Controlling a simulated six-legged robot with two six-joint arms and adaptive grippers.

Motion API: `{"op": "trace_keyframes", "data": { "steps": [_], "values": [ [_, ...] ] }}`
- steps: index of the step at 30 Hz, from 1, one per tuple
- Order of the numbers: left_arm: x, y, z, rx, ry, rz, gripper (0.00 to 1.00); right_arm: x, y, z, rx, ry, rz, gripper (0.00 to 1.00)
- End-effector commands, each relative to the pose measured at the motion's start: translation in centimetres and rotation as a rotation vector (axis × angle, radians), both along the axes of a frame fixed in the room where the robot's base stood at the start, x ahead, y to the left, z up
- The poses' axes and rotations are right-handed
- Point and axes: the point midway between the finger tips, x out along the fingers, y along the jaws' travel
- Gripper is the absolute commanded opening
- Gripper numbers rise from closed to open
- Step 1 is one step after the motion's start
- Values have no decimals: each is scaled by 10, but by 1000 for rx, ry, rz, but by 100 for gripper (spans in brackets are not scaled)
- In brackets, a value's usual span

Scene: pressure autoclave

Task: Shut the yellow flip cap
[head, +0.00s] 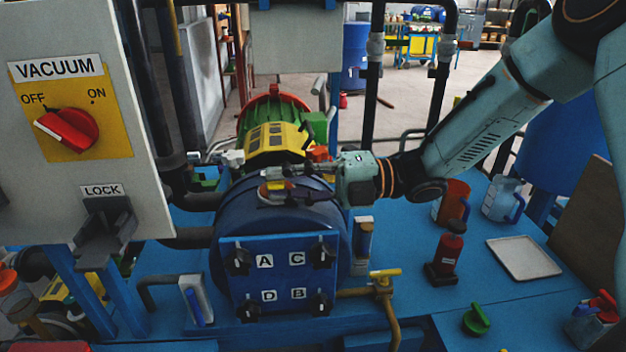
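A yellow cap-like cover (275,140) with dark panels is at the top rear of the blue autoclave vessel (235,215). It appears tilted up, but I cannot tell its exact angle. My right gripper (264,184) reaches in from the right over the vessel's top, in front of the yellow cover. Its fingers point left and look spread apart. A small orange-rimmed part shows around the fingers; I cannot tell whether they touch it. The fingers hide part of the vessel's top. My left gripper is out of view.
A grey panel (60,180) with a red vacuum knob (68,130) stands close on the left. A yellow-handled valve (384,276) is right of the vessel. A red bottle (448,250), a white tray (523,258) and a green knob (476,318) are on the blue bench.

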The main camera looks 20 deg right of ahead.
Motion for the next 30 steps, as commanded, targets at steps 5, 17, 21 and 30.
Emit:
{"op": "trace_keyframes", "data": {
  "steps": [5, 17, 21, 30],
  "values": [
    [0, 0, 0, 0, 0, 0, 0, -5, -20, 1, 3, -4, -5, 30],
    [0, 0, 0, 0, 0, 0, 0, -15, -55, 2, 2, -6, -2, 30],
    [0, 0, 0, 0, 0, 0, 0, -17, -59, 2, 2, -5, -1, 30],
    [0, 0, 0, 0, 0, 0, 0, -18, -60, 2, 1, -4, 0, 30]
  ]
}}
